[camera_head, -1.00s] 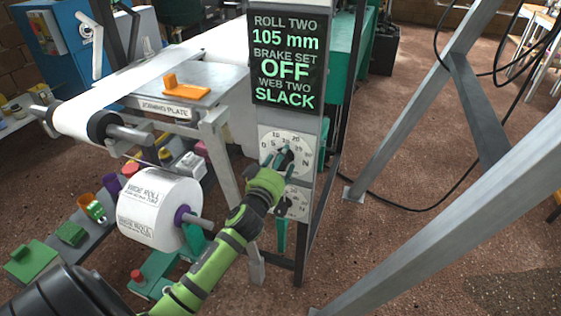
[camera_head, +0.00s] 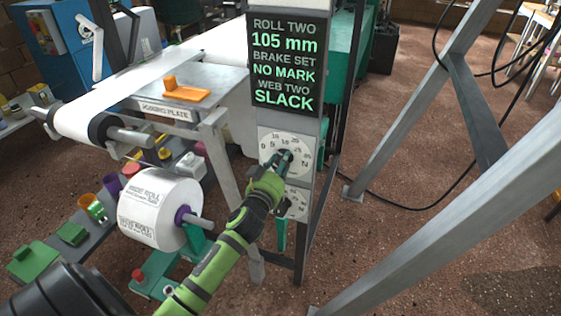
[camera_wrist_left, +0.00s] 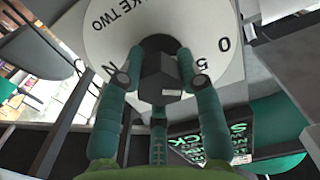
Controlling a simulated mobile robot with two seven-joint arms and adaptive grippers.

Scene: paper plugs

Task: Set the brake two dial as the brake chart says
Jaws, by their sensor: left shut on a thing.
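The brake two dial (camera_head: 270,141) is the upper white dial on the grey post. In the left wrist view its white face (camera_wrist_left: 100,40) shows "KE TWO", 0, 5 and an N. My left gripper (camera_head: 285,156) is at this dial. In the left wrist view its green fingers (camera_wrist_left: 158,72) are shut on the dark dial knob (camera_wrist_left: 160,80), one on each side. The knob's pointer direction is hard to tell. The display (camera_head: 286,65) above reads roll two 105 mm, brake set NO MARK, web two SLACK. I cannot make out a brake chart. My right gripper is not in view.
A second white dial (camera_head: 298,204) sits just below, partly behind my wrist. A white paper roll (camera_head: 155,208) on a purple core stands left of my forearm. The joining plate (camera_head: 172,108) is up left. Grey frame beams (camera_head: 470,105) stand at right, with open floor between.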

